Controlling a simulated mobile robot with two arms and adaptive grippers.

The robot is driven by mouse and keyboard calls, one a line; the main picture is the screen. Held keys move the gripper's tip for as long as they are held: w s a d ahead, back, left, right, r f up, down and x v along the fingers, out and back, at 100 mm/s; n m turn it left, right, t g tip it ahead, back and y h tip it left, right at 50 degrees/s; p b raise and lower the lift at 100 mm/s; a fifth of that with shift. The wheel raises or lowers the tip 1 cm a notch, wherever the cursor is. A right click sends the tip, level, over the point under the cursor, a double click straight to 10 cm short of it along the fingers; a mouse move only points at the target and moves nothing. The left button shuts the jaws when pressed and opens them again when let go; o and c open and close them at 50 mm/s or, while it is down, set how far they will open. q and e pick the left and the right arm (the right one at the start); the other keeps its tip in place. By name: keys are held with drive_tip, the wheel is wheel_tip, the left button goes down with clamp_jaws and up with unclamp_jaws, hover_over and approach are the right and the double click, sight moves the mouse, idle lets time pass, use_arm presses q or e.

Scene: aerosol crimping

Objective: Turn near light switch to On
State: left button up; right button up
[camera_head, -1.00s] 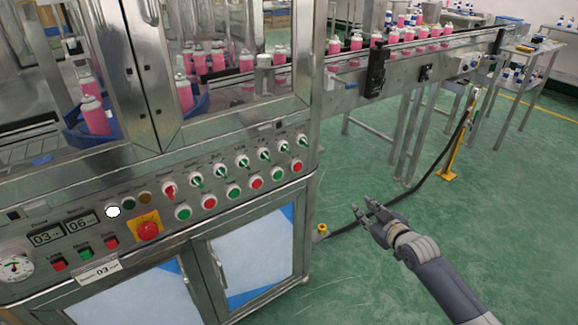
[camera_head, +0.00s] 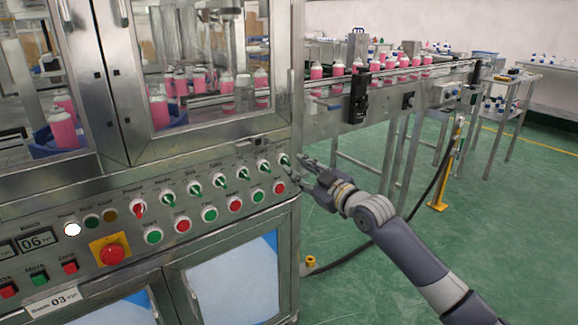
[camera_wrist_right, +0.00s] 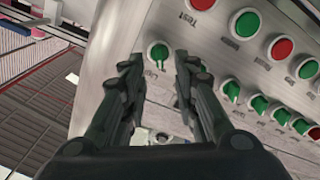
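The control panel has a row of green-handled rotary switches. The one at the right end of the row (camera_head: 284,160) appears to be the light switch; its small label is hard to read. In the right wrist view, this switch (camera_wrist_right: 158,52) lies just beyond and between my fingertips, with its green handle visible. My right gripper (camera_head: 299,169) is at the panel's right edge, close to that switch. Its two fingers (camera_wrist_right: 157,64) are spread open with nothing between them. Contact with the switch cannot be told. My left gripper is not in view.
Neighbouring green switches (camera_wrist_right: 232,90) and a row of red and green push buttons (camera_wrist_right: 246,22) are close to the right finger. A red emergency button (camera_head: 112,254) is on the panel's left. A conveyor with pink cans (camera_head: 338,67) runs behind. Green floor (camera_head: 500,240) is open at right.

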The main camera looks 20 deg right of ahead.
sight(288, 162)
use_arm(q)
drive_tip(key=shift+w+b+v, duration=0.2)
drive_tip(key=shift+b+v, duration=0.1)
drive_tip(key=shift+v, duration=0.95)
use_arm(e)
drive_tip(key=shift+x, duration=2.4)
clamp_jaws()
